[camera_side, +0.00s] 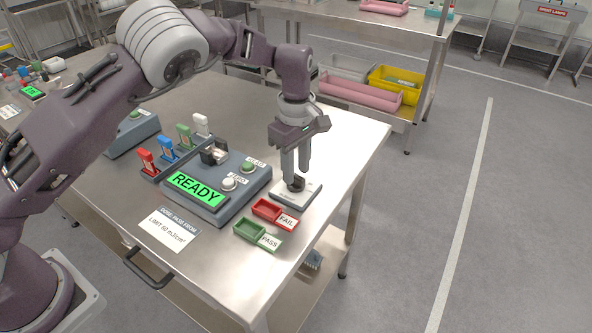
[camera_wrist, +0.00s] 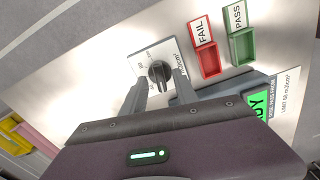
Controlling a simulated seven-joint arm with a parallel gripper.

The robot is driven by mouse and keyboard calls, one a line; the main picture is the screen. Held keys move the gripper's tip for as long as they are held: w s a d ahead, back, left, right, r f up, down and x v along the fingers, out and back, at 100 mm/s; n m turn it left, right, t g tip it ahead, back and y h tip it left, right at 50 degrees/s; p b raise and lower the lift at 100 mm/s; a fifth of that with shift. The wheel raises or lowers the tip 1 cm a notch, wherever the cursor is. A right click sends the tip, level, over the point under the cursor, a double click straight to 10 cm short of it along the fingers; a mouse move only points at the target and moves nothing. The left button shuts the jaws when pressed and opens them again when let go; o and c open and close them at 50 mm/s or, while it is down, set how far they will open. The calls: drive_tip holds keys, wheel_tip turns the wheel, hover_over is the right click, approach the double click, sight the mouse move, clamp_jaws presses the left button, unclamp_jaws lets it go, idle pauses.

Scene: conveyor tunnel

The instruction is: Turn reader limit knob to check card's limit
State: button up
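The limit knob (camera_side: 297,183) is black and stands on a small white dial plate (camera_side: 310,192) at the table's right side. The knob (camera_wrist: 160,73) also shows in the wrist view with a pale pointer mark; the scale numbers are too small to read surely. My gripper (camera_side: 295,178) points down at the knob. In the wrist view its fingers (camera_wrist: 158,92) are apart, one on each side of the knob; I cannot tell whether they touch it. The card (camera_side: 168,231) lies flat at the front of the table and reads "LIMIT 60 mJ/cm²". The reader (camera_side: 208,213) is a blue-grey box showing "READY" in green.
A red FAIL tray (camera_side: 266,210) and a green PASS tray (camera_side: 247,231) lie just in front of the dial plate. The table beyond the knob is clear.

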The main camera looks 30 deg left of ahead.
drive_tip(key=shift+f, duration=0.65)
clamp_jaws()
drive_tip(key=shift+m, duration=0.3)
drive_tip(key=m, duration=0.3)
drive_tip(key=shift+m, duration=0.4)
drive_tip(key=m, duration=0.3)
drive_tip(key=shift+m, duration=0.4)
drive_tip(key=m, duration=0.4)
drive_tip(key=shift+m, duration=1.7)
